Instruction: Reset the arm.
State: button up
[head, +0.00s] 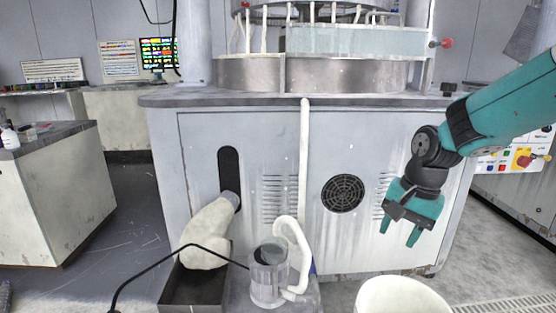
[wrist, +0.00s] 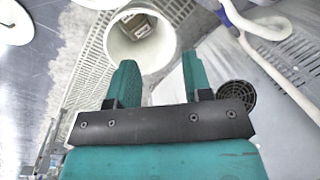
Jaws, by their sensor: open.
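My arm (head: 505,105) reaches in from the right in the head view, bent at the wrist. My gripper (head: 414,232) hangs with its teal fingers pointing down, in front of the machine cabinet. In the wrist view my gripper (wrist: 157,80) has its two fingers wide apart with nothing between them. It is open and empty, above and apart from the white bucket below it.
A white bucket (head: 402,297) stands on the floor; the wrist view shows a small boxy thing (wrist: 138,24) inside it. The polishing machine cabinet (head: 250,135) stands behind. A clear canister (head: 268,277) with a white hose is left of the bucket. A side bench (head: 50,200) is far left.

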jog(key=s+a+r+n+y, duration=0.1)
jog(key=s+a+r+n, duration=0.15)
jog(key=s+n, duration=0.4)
jog(key=s+a+r+n+y, duration=0.1)
jog(key=s+a+r+n, duration=0.2)
jog(key=s, duration=0.6)
jog(key=s+a+r+n, duration=0.1)
jog(key=s+a+n, duration=0.35)
jog(key=s, duration=0.35)
notch_tip(320, 180, up, 26)
jog(key=p, duration=2.6)
jog(key=shift+s+d+g+p, duration=0.3)
jog(key=shift+s+d+p, duration=0.05)
jog(key=shift+s, duration=0.1)
jog(key=shift+s, duration=0.1)
